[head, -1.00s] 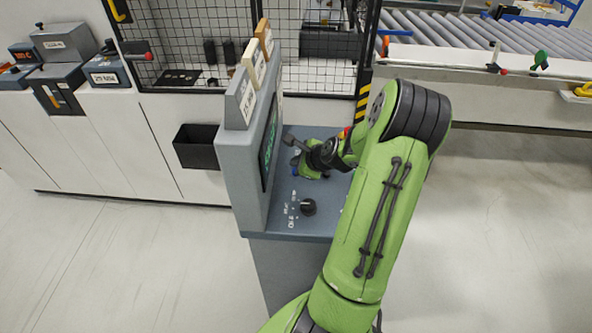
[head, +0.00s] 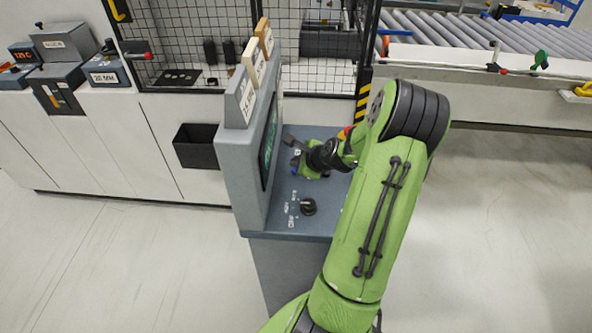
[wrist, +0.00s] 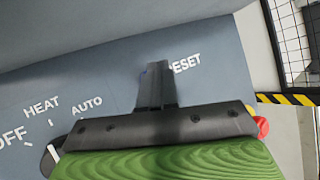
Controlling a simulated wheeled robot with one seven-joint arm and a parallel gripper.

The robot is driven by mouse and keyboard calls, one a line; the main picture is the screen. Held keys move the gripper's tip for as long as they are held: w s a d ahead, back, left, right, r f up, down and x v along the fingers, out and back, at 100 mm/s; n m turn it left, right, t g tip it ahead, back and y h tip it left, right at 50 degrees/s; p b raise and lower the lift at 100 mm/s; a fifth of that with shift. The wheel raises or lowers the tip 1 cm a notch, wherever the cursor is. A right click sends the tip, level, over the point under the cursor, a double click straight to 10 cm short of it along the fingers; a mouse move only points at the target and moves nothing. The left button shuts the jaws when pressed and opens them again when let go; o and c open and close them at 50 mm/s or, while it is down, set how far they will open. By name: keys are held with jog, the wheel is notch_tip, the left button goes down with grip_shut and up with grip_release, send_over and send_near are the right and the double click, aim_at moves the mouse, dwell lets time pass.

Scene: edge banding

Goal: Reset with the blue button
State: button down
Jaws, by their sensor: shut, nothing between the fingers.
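The blue button (head: 295,164) shows as a small blue patch beside my gripper on the grey console (head: 330,222). In the wrist view only a sliver of blue (wrist: 148,71) shows at the fingertips, by the RESET label (wrist: 185,64); the fingers hide the rest. My gripper (head: 290,141) is shut and empty, low over the console top behind the knob; it also shows in the wrist view (wrist: 154,68). I cannot tell whether the fingertips touch the button.
A black selector knob (head: 308,207) with OFF, HEAT and AUTO marks stands nearer on the console. The upright screen housing (head: 241,175) is close on the left. A red knob (wrist: 262,127) is at the right in the wrist view. A mesh fence (head: 325,70) stands behind.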

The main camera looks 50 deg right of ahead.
jog(key=shift+f+b, duration=0.35)
jog(key=shift+f, duration=0.4)
dwell(0.5)
jog(key=shift+r, duration=0.1)
jog(key=shift+r+p, duration=0.8)
jog(key=shift+r, duration=0.05)
jog(key=shift+r, duration=0.1)
notch_tip(320, 180, up, 5)
jog(key=p, duration=0.4)
dwell(0.5)
